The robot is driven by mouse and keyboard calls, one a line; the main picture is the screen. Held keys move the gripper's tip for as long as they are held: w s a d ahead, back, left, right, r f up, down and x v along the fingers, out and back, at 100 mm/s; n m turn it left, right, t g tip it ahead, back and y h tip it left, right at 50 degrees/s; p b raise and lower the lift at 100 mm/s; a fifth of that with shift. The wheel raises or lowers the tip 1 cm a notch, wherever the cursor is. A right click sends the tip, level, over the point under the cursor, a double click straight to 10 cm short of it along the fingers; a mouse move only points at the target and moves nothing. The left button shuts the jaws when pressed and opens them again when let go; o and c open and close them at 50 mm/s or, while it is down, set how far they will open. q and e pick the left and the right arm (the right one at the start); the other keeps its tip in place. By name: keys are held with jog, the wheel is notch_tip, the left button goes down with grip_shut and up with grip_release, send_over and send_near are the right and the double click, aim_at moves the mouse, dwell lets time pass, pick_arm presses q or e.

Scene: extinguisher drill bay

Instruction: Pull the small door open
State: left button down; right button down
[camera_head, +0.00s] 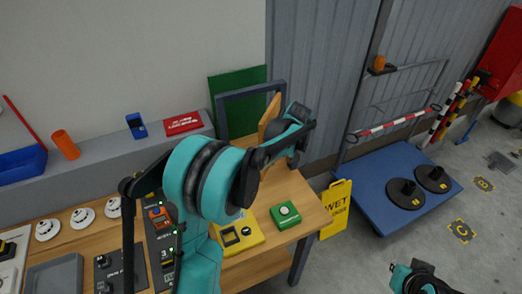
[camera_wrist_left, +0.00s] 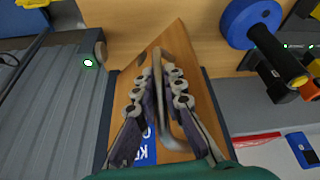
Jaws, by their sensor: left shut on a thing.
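The small door is a wooden panel (camera_head: 269,115) in a dark grey upright frame (camera_head: 223,117) at the back right of the workbench. It stands swung out at an angle from the frame. In the left wrist view, the door (camera_wrist_left: 178,42) fills the middle, with a grey metal bar handle (camera_wrist_left: 161,60) and a blue label. My left gripper (camera_head: 303,118) is at the door's right side; in the wrist view its fingers (camera_wrist_left: 160,85) are closed around the handle. My right gripper (camera_head: 425,280) is at the bottom right, partly cut off, away from the door; its jaws are unclear.
The wooden bench (camera_head: 310,203) holds a green button box (camera_head: 285,215), a yellow box (camera_head: 240,235) and several white detectors. A green board (camera_head: 236,85) stands behind the frame. A yellow wet-floor sign (camera_head: 337,208) and blue platform (camera_head: 385,170) stand to the right.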

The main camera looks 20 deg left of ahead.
pick_arm(q)
jog(key=w+d+n+g+p, duration=0.1)
jog(key=w+d+n, duration=0.2)
jog(key=w+d, duration=0.5)
jog(key=shift+d+n+p, duration=0.3)
jog(key=shift+d, duration=0.8)
jog(key=shift+f+g, duration=0.1)
jog(key=shift+g, duration=0.2)
jog(key=c, duration=1.9)
grip_release()
jog(key=shift+d, duration=0.1)
